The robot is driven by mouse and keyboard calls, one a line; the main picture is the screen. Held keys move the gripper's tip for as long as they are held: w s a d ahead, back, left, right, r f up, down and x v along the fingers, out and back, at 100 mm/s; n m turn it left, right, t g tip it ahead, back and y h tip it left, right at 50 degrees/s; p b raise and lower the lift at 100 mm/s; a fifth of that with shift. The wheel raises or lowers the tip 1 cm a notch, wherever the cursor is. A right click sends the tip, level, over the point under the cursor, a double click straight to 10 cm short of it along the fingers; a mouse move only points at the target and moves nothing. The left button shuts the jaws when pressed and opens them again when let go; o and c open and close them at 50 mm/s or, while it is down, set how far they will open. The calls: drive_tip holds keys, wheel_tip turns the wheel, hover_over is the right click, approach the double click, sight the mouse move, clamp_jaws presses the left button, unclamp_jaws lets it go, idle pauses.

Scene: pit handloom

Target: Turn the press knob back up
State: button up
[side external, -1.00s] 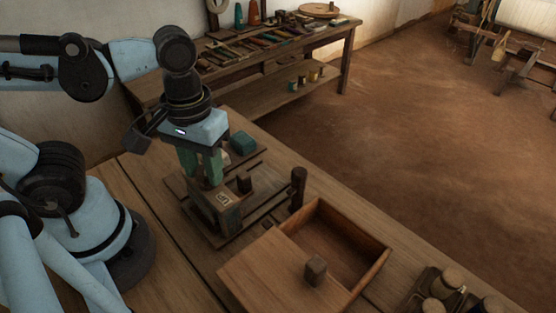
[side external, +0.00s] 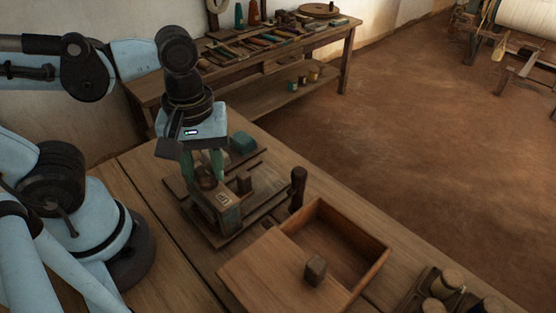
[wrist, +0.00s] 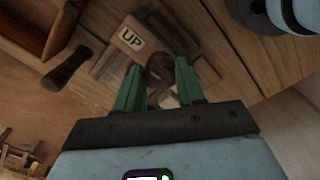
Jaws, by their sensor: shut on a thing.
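The press (side external: 215,212) is a small dark wooden frame on a base board on the bench. Its front block carries a pale label, which reads "UP" in the wrist view (wrist: 131,38). The press knob (side external: 207,179) is a dark round wooden piece on top of the press; it also shows in the wrist view (wrist: 159,68). My gripper (side external: 206,174) points down over the press, with its green fingers on either side of the knob and closed on it. In the wrist view my gripper (wrist: 159,75) partly hides the knob and the press behind it.
A dark upright peg (side external: 298,186) stands right of the press. An open wooden box (side external: 375,268) with a lid and block handle is in front. A teal block (side external: 242,143) lies behind the press. Jars (side external: 440,285) stand at the lower right. A tool table (side external: 345,35) is behind.

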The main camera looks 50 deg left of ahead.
sight(208, 169)
idle(0.3)
drive_tip(key=o, duration=1)
drive_tip(key=shift+o, duration=0.2)
wheel_tip(208, 169, up, 12)
drive_tip(key=w+a+f+m+t, duration=0.5)
drive_tip(key=w+f+m+t, duration=0.2)
drive_tip(key=w+f+m, duration=0.2)
drive_tip(key=shift+w+a+f+m, duration=0.35)
drive_tip(key=shift+a+m, duration=0.05)
drive_tip(key=shift+m, duration=0.6)
